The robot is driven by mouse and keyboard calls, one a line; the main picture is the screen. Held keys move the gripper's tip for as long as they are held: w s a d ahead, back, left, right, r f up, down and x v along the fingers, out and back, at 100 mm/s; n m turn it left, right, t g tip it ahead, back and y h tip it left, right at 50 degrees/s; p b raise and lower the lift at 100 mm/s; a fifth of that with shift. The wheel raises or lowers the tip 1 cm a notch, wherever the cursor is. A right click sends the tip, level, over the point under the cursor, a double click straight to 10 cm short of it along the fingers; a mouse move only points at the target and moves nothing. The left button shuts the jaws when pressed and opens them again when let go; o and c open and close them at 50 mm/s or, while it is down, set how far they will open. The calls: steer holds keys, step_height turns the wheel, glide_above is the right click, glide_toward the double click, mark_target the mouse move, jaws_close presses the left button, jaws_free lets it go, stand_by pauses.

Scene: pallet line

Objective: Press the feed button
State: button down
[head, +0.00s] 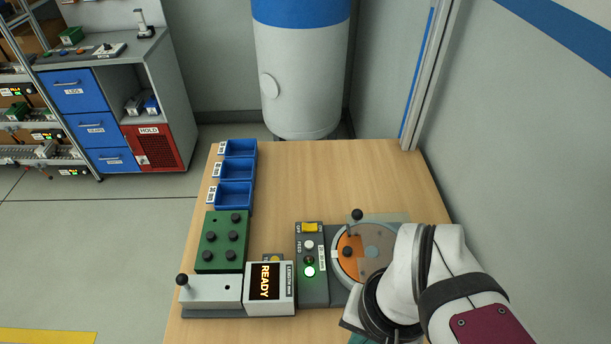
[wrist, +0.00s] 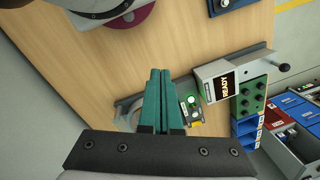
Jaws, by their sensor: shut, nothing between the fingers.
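In the head view a dark control panel (head: 313,290) stands on the table, with a yellow switch (head: 309,227) at its far end. A pale round button (head: 308,244) sits beside the FEED lettering. Nearer me are a small green part and a brightly lit round lamp (head: 309,271). The panel also shows in the wrist view, with the lit lamp (wrist: 193,100) just right of my fingers. My gripper (wrist: 160,72) has its teal fingers together and empty, apart from the panel. The fingers hide part of that area. My arm mostly hides the gripper in the head view.
A turntable (head: 381,241) with an orange sector and black knobs adjoins the panel on the right, partly behind my arm. A READY display (head: 269,287), a green block (head: 222,242) with black knobs and blue bins (head: 235,195) stand left. The table's far middle (head: 330,175) is clear.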

steer(key=w+d+n+t+h, duration=0.25)
steer(key=w+d+n, duration=0.2)
steer(key=w, duration=0.65)
steer(key=w+d+n+t+h, duration=0.1)
steer(key=w+d+n+t, duration=0.4)
steer(key=w, duration=0.6)
steer(key=n+y, duration=0.9)
steer(key=n, duration=0.4)
glide_above(309, 245)
steer(key=d, duration=0.1)
step_height(309, 245, down, 6)
steer(key=shift+s+f+g+h, duration=0.15)
steer(key=shift+s+g+h, duration=0.1)
steer(key=shift+g, duration=0.2)
steer(key=shift+f, duration=4.35)
steer(key=shift+f, duration=0.45)
